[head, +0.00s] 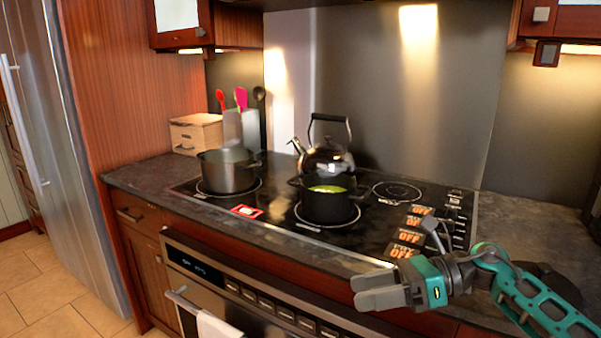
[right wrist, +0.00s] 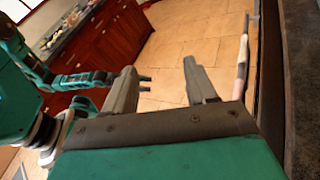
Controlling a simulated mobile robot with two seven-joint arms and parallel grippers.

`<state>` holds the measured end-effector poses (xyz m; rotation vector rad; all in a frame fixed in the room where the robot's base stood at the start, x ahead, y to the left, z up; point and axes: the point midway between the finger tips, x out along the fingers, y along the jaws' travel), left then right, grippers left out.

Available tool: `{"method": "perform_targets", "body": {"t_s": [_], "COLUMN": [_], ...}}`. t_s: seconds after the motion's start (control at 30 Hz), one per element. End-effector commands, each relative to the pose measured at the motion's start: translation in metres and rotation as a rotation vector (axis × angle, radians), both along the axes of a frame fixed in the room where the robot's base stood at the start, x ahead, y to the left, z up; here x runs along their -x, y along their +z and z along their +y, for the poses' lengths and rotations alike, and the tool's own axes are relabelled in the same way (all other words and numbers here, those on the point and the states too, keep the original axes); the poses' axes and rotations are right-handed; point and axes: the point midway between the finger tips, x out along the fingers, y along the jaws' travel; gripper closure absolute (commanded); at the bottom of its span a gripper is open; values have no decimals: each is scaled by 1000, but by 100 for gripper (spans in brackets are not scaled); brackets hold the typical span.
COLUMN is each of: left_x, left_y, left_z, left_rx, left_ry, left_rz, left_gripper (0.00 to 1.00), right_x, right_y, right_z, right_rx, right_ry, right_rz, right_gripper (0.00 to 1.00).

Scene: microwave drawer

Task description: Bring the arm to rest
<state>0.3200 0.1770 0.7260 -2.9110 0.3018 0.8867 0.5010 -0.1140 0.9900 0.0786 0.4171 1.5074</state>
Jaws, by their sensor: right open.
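My right gripper (head: 358,291) is at the lower right of the head view, in front of the counter edge and the oven front. It is grey with a teal wrist. In the right wrist view, its two fingers (right wrist: 165,80) stand apart with nothing between them, only tiled floor beyond. My left gripper (right wrist: 145,83) shows in the right wrist view at the left, partly hidden behind a finger of the right one. Its two small fingertips are apart, with nothing seen between them. The left arm is not in the head view.
A cooktop (head: 275,212) holds a grey pot (head: 228,172), a dark pot (head: 328,205) with green contents and a kettle (head: 325,158). A white towel (head: 215,325) hangs on the oven handle (head: 188,305) below. The tiled floor (right wrist: 185,45) is open behind the fingers.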

Motion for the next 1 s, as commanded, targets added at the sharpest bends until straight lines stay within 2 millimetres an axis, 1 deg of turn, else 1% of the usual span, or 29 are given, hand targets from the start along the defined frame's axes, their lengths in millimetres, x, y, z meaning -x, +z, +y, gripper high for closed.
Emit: {"method": "perform_targets", "body": {"t_s": [0.03,0.1,0.17,0.27,0.37,0.4,0.47,0.5,0.57,0.6,0.67,0.7,0.77,0.8,0.83,0.87,0.9,1.0], "left_x": [1,1,2,4,5,6,6,6,6,6,6,6,6,6,6,6,6,6], "left_y": [1,1,1,1,1,1,2,2,2,3,3,4,4,4,4,4,4,4], "left_z": [0,0,0,0,0,0,0,0,0,0,0,0,0,0,0,0,0,0], "left_rx": [0,0,0,0,0,-1,-1,-1,-1,-1,-1,-1,-1,-1,-1,-1,-1,-1], "left_ry": [0,1,1,1,1,1,1,1,1,1,1,1,1,1,1,1,1,0], "left_rz": [1,3,5,10,12,13,14,14,14,14,15,15,15,15,15,15,15,16], "left_gripper": [57,57,57,57,57,57,57,57,57,57,57,57,57,57,57,57,57,57], "right_x": [7,10,12,13,16,18,24,30,42,53,73,88,112,127,138,148,160,179], "right_y": [-5,-7,-10,-20,-41,-52,-73,-89,-115,-134,-162,-180,-204,-217,-226,-234,-242,-254], "right_z": [17,30,36,36,25,19,7,-1,-14,-22,-34,-41,-49,-53,-56,-58,-60,-63], "right_rx": [-117,-273,-404,-620,-828,-909,-1032,-1114,-1234,-1313,-1431,-1505,-1606,-1666,-1706,1737,1696,1629], "right_ry": [-59,-154,-236,-380,-526,-588,-681,-744,-843,-909,-1007,-1071,-1160,-1213,-1250,1279,1254,1216], "right_rz": [109,267,415,682,968,1085,1264,1387,1568,1688,1860,1965,2106,2187,2239,-2278,-2220,-2128], "right_gripper": [44,44,44,44,44,44,44,44,44,44,44,44,44,44,44,44,44,44]}}
